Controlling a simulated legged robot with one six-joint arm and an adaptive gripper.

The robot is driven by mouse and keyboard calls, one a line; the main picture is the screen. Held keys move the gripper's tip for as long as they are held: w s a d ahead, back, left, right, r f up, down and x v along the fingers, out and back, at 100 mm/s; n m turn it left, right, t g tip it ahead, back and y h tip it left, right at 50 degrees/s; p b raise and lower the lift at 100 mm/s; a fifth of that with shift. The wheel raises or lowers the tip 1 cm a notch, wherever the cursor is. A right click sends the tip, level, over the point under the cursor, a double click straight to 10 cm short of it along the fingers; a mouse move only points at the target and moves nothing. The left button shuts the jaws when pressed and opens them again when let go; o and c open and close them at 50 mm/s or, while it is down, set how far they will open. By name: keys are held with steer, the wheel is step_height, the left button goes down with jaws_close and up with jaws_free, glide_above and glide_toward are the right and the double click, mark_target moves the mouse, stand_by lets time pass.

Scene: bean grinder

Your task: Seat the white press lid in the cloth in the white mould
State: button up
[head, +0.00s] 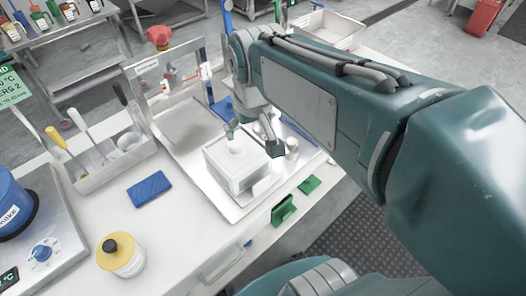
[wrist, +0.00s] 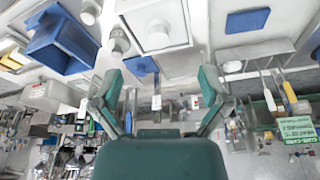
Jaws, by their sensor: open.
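The white mould (head: 226,176) is a square block on the pale tray in the head view. It shows at the top of the wrist view (wrist: 139,22). A white square top with a round knob (wrist: 158,38), apparently the press lid, shows within the mould's outline; I cannot tell how deep it sits. I cannot make out the cloth. My gripper (head: 252,139) is over the mould's far side in the head view. In the wrist view my gripper (wrist: 158,84) has its two fingers wide apart, with nothing between them. Contact with the mould cannot be told.
The steel tray (head: 185,135) has free room left of the mould. A white cylinder (head: 292,148) stands to its right. A blue pad (head: 150,187), a utensil rack (head: 105,158) and a yellow-topped jar (head: 121,256) are left.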

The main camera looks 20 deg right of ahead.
steer(key=s+f+t, duration=0.1)
steer(key=s+t, duration=0.1)
steer(key=s, duration=0.6)
steer(key=shift+s+f, duration=0.15)
steer(key=shift+s, duration=0.2)
